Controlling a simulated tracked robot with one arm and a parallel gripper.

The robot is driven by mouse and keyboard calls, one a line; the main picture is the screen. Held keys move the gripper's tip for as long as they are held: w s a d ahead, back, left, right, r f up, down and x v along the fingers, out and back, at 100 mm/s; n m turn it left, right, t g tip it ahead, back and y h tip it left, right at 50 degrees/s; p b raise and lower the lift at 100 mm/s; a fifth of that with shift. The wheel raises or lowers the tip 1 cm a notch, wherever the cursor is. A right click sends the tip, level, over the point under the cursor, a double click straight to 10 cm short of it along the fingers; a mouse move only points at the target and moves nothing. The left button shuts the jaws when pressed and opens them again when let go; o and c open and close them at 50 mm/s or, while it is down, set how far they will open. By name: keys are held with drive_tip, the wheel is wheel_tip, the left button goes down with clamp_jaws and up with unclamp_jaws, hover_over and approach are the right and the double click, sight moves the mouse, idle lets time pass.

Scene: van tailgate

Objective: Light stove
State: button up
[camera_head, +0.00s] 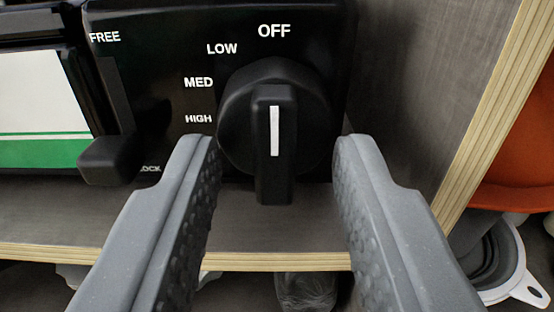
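The stove's black front panel (160,60) fills the upper middle of the view. Its round black knob (274,120) has a raised grip bar with a white line. The line stands upright, in line with the OFF label; LOW, MED and HIGH run down to the left. My gripper (275,150) is open, with one grey finger on the lower left of the knob and one on the lower right. Gaps show between the fingers and the grip bar. I cannot tell whether the fingertips touch the knob's rim or panel.
A black lever (108,160) sits left of the knob, between FREE and a partly hidden LOCK label. A white and green canister (40,110) is further left. A wooden panel (480,110) stands close on the right. An orange object (520,150) and a grey-white funnel-like item (500,265) lie beyond it.

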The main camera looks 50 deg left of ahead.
clamp_jaws()
